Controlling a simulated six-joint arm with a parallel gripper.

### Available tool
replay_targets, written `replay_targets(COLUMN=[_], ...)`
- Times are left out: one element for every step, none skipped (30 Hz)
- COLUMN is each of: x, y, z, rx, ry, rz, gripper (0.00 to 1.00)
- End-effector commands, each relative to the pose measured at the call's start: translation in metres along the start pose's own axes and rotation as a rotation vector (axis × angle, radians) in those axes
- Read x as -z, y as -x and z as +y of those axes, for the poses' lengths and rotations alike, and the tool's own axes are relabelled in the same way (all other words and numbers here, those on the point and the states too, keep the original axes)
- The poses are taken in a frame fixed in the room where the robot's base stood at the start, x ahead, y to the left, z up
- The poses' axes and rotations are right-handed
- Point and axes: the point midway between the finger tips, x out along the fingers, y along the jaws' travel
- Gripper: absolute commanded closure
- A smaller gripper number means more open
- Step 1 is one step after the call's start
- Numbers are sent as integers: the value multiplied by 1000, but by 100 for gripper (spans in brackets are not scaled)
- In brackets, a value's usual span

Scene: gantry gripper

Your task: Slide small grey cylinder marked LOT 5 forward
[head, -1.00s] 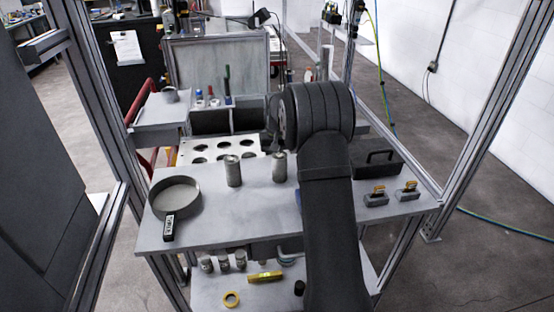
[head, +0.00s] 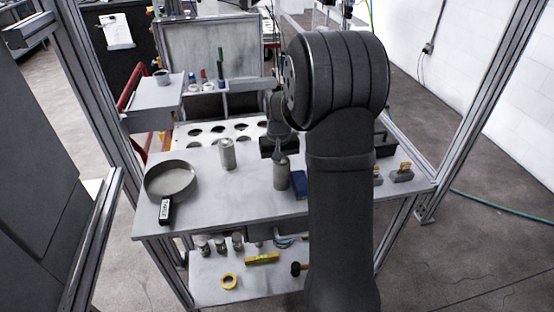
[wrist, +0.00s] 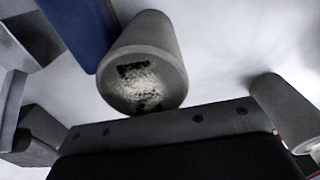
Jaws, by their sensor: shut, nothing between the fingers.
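A small grey cylinder (head: 281,174) stands upright on the table, right of a second grey cylinder (head: 227,153) and nearer the front. My gripper (head: 281,157) is shut and empty, just behind and above the nearer cylinder. In the wrist view the nearer cylinder (wrist: 152,42) shows its end with dark, blurred marking; I cannot read LOT 5 on either cylinder. The dark bar of my gripper (wrist: 165,130) lies right against its lower edge there; I cannot tell whether they touch. The second cylinder (wrist: 275,105) shows at the right of that view.
A blue block (head: 299,184) stands close right of the nearer cylinder, partly hidden by my arm. A round grey pan (head: 171,180) with a handle sits at the left. A white plate with holes (head: 190,134) lies behind. The table's front middle (head: 235,197) is clear.

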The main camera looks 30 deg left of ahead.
Motion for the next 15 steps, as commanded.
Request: replay_targets(x=[-1, -1, 0, 0, 0, 0, 0, 0, 0, 0, 1, 3, 5, 7, 12], y=[0, 0, 0, 0, 0, 0, 0, 0, 0, 0, 0, 0, 0, 0, 0], z=[0, 0, 0, 0, 0, 0, 0, 0, 0, 0, 0, 0, 0, 0, 0], rx=[0, 0, 0, 0, 0, 0, 0, 0, 0, 0, 0, 0, 0, 0, 0], ry=[0, 0, 0, 0, 0, 0, 0, 0, 0, 0, 0, 0, 0, 0, 0], rz=[0, 0, 0, 0, 0, 0, 0, 0, 0, 0, 0, 0, 0, 1, 1], gripper=[100, 100, 100, 100, 100, 100, 100, 100, 100, 100, 100, 100, 100, 100, 100])
